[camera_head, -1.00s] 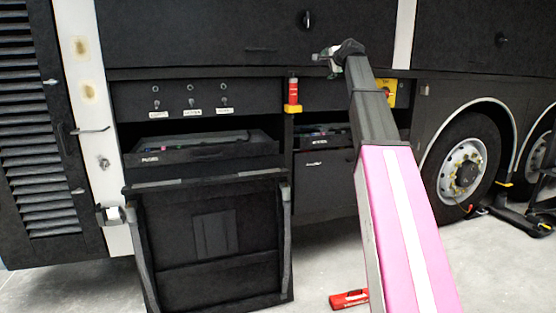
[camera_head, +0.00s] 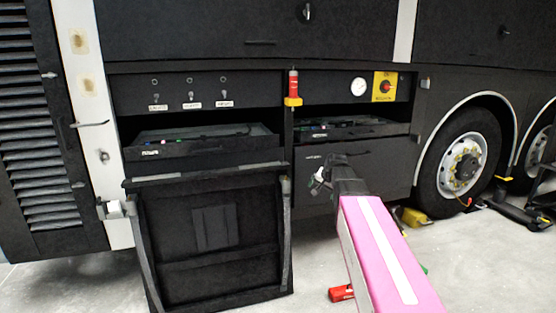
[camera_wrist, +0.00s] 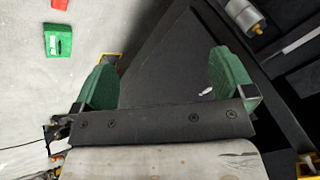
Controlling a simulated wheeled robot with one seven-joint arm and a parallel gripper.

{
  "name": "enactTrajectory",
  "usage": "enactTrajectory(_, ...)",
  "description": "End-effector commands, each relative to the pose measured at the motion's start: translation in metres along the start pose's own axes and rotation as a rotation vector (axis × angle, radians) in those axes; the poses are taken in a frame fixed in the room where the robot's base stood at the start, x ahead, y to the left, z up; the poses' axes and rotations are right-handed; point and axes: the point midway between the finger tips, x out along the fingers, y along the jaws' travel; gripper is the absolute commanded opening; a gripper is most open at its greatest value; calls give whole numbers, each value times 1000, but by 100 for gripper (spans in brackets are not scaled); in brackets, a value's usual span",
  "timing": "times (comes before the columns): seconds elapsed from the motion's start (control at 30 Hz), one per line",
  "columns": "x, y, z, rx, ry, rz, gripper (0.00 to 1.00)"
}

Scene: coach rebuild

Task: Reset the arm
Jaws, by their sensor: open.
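My arm (camera_head: 385,250), pink with a white stripe, reaches in from the lower right of the head view. My gripper (camera_head: 320,180) is small and partly turned away there, in front of the dark lower panel right of the open flap. In the wrist view my gripper (camera_wrist: 166,78) shows two green fingers set wide apart. The space between them holds nothing; a dark panel and grey floor lie beyond.
A lowered flap (camera_head: 215,235) hangs at the left below an open drawer (camera_head: 200,148). A second drawer (camera_head: 350,130) is above my gripper. A red item (camera_head: 342,293), a yellow item (camera_head: 414,217) and a green block (camera_wrist: 58,40) lie on the floor. A wheel (camera_head: 460,168) stands right.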

Motion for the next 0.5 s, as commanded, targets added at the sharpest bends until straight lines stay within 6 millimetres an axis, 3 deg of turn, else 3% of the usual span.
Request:
enactTrajectory(0.03,9,15,26,-28,-31,26,100)
enactTrajectory(0.23,40,65,106,-158,-150,123,100)
enactTrajectory(0.5,60,131,211,-334,-325,232,100)
